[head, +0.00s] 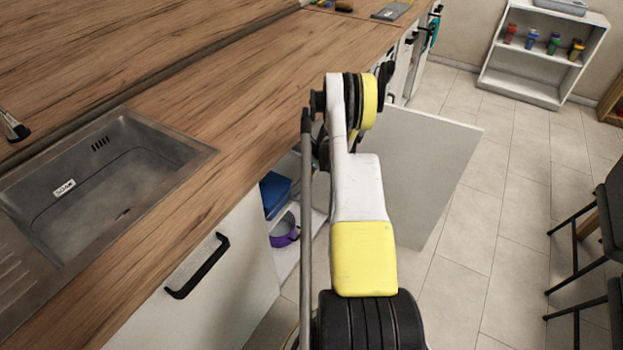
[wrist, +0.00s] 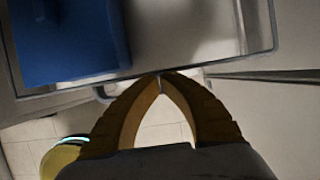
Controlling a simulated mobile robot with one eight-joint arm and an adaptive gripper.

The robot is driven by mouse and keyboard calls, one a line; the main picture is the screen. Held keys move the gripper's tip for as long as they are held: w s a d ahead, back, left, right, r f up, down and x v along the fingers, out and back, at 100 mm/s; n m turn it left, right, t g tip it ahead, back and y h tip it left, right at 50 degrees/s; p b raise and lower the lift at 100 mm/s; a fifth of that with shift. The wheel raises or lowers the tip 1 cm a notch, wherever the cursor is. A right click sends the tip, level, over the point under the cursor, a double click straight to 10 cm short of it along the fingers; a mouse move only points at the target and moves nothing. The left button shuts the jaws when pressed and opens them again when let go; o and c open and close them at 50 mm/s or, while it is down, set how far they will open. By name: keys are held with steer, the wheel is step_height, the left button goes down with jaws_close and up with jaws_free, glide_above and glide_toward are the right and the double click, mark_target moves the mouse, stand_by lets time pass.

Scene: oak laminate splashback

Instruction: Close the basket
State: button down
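The basket is a pull-out with a thin grey metal rim (wrist: 274,28), seen from above in the wrist view. A blue box (wrist: 70,35) stands in its left part; the right part shows a pale bare floor. In the head view, the blue box (head: 275,193) and a purple pot (head: 284,232) show in the open lower cabinet, and my arm hides much of the basket. My gripper (wrist: 162,76) has its two fingers drawn together, tips meeting at the basket's near rim. I cannot tell whether the rim is pinched between them.
An open white cabinet door (head: 418,170) stands out to the right of my arm. A wooden counter (head: 240,100) with a sink (head: 100,185) runs along the left. A closed front with a black handle (head: 198,268) is nearer. Tiled floor is clear on the right, before dark chairs (head: 600,215).

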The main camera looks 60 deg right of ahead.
steer(key=shift+w, duration=0.75)
steer(key=v, duration=0.7)
steer(key=shift+s+r, duration=0.1)
steer(key=shift+r, duration=0.2)
